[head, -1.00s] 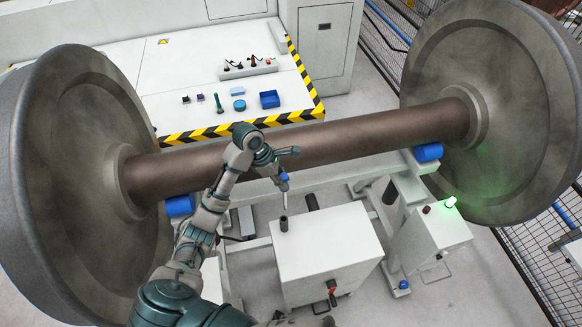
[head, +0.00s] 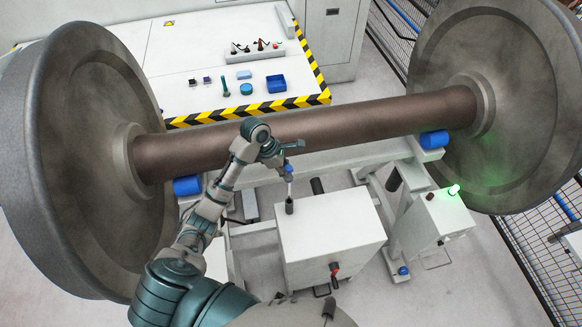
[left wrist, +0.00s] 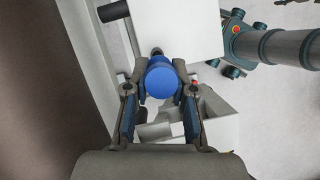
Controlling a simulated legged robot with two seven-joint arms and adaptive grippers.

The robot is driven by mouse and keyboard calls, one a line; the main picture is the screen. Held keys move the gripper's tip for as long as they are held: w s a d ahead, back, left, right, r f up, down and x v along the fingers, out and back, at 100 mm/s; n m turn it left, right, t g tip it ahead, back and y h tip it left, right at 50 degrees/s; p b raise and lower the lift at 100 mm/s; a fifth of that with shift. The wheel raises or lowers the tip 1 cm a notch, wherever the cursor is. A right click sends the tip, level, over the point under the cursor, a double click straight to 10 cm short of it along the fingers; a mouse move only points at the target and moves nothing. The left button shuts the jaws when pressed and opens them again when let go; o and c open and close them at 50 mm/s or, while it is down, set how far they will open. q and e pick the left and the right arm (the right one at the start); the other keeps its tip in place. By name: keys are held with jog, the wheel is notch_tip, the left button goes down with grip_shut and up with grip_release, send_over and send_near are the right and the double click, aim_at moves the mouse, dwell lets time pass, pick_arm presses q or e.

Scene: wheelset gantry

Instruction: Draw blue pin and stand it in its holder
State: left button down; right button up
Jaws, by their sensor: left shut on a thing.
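The blue pin has a round blue head (head: 288,168) and a thin pale shaft pointing down, nearly upright. My left gripper (head: 284,162) is shut on its head. In the left wrist view the blue head (left wrist: 163,77) sits between the two fingers. A short dark upright socket (head: 290,206), seemingly the holder, stands on top of a white box (head: 335,228). The shaft's lower end is at the socket's mouth; I cannot tell whether it has entered. My right gripper is not in view.
A big axle (head: 330,122) with two wheels lies across just behind my left arm, near blue rollers (head: 433,140). A post with a green lamp (head: 453,190) stands at right. A white bench (head: 205,55) behind holds small parts and a blue tray (head: 276,84).

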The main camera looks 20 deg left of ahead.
pick_arm(q)
jog(key=shift+w+a+f, duration=0.15)
jog(key=shift+a+f, duration=0.1)
jog(key=shift+f, duration=0.3)
jog(key=shift+d+r, duration=0.15)
jog(key=shift+d, duration=0.6)
jog(key=shift+a, duration=0.95)
jog(key=shift+d, duration=0.4)
jog(key=shift+a, duration=0.4)
jog(key=shift+d, duration=0.8)
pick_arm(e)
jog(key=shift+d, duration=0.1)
